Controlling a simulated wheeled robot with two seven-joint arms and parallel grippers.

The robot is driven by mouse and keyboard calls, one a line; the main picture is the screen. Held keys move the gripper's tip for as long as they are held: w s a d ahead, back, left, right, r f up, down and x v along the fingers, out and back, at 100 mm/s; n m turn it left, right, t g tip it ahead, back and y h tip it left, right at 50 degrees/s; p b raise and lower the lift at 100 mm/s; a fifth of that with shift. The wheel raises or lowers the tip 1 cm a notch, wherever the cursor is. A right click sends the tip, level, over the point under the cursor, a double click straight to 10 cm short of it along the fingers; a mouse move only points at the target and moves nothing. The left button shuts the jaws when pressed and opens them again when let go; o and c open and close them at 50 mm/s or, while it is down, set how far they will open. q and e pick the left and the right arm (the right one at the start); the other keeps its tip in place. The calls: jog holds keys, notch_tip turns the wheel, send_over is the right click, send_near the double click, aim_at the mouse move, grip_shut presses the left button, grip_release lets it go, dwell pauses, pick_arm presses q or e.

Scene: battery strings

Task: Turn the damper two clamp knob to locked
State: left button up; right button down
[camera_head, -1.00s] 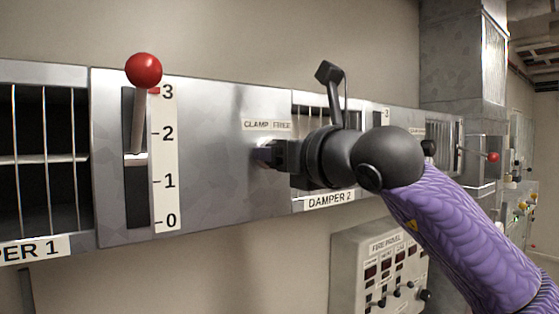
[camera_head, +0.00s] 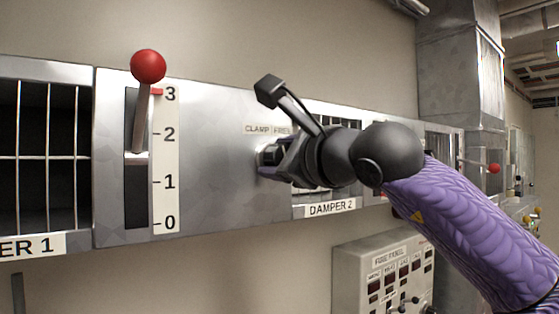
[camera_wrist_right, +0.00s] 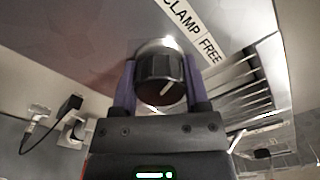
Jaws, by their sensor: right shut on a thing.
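The damper two clamp knob (camera_wrist_right: 160,80) is a dark round ribbed knob with a pale pointer line, on the metal panel under the label CLAMP FREE (camera_wrist_right: 194,28). My right gripper (camera_wrist_right: 160,92) is shut on it, one finger on each side, in the right wrist view. In the head view my right gripper (camera_head: 272,158) reaches the panel at the knob, which it mostly hides. The label also shows in the head view (camera_head: 268,130), just above the gripper. The DAMPER 2 plate (camera_head: 330,207) is below right of the gripper. My left gripper is not in view.
A lever with a red ball (camera_head: 148,67) stands left of the gripper beside a 0 to 3 scale (camera_head: 166,160). The damper 1 grille (camera_head: 40,155) is at far left. The wall below the panel's middle is clear.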

jog(key=n, duration=0.4)
jog(key=shift+n, duration=0.4)
jog(key=shift+f, duration=0.1)
dwell(0.3)
jog(key=shift+c, duration=0.5)
grip_release()
jog(key=shift+s+d, duration=0.1)
jog(key=shift+s, duration=0.05)
jog(key=b+v, duration=0.5)
jog(key=v, duration=0.4)
jog(key=shift+s+d, duration=0.15)
jog(key=shift+s, duration=0.1)
